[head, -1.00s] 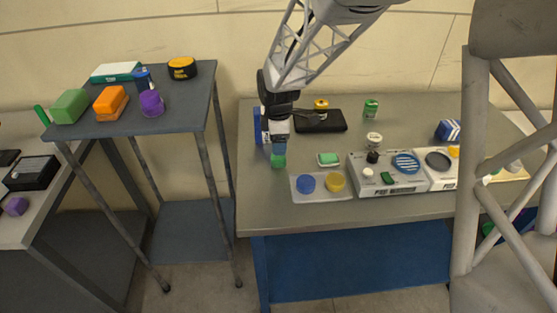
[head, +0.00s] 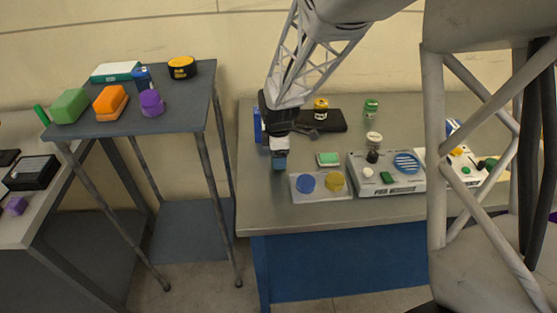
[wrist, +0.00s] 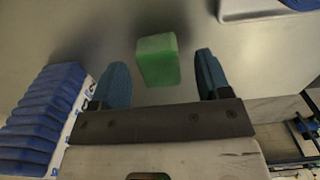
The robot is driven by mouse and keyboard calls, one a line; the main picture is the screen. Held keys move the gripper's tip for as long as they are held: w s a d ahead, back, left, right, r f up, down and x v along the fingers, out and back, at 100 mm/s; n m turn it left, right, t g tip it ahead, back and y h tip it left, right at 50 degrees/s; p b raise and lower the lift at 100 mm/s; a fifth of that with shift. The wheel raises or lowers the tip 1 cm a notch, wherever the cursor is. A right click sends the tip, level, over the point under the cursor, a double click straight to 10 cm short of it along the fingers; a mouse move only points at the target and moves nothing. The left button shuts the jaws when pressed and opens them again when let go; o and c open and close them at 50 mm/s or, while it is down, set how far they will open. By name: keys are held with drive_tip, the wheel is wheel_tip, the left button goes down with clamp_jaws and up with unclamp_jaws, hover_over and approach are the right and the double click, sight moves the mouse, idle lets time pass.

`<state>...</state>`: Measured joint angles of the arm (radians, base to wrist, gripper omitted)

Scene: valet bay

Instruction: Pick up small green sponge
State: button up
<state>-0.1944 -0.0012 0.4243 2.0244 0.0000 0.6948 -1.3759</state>
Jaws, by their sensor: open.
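A small green block, which looks like the small green sponge (wrist: 158,60), shows in the wrist view on the grey table, between and slightly beyond my fingertips. My gripper (wrist: 161,66) is open, with a blue finger on either side of the sponge and visible gaps; it holds nothing. In the head view my gripper (head: 279,163) points down over the table's left part, and its fingers hide the sponge. A separate green-and-white block (head: 328,159) lies to the right of my gripper.
A blue ribbed item (wrist: 40,115) stands close on the left in the wrist view. A pale tray (head: 299,194) with blue and yellow discs lies near the front edge. A black case (head: 330,118) is behind. A larger green block (head: 69,106) sits on the side stand.

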drive_tip(key=shift+f, duration=0.6)
drive_tip(key=shift+c, duration=0.4)
drive_tip(key=c, duration=0.9)
drive_tip(key=shift+r, duration=0.15)
drive_tip(key=shift+r, duration=0.8)
drive_tip(key=shift+s+r, duration=0.1)
drive_tip(key=shift+r, duration=0.85)
drive_tip(key=s+d, duration=0.1)
drive_tip(key=s, duration=0.4)
drive_tip(key=s+d+r, duration=0.1)
drive_tip(key=s, duration=0.4)
drive_tip(key=s+d, duration=0.1)
drive_tip(key=s, duration=0.4)
drive_tip(key=shift+s+r, duration=0.15)
drive_tip(key=shift+s, duration=0.1)
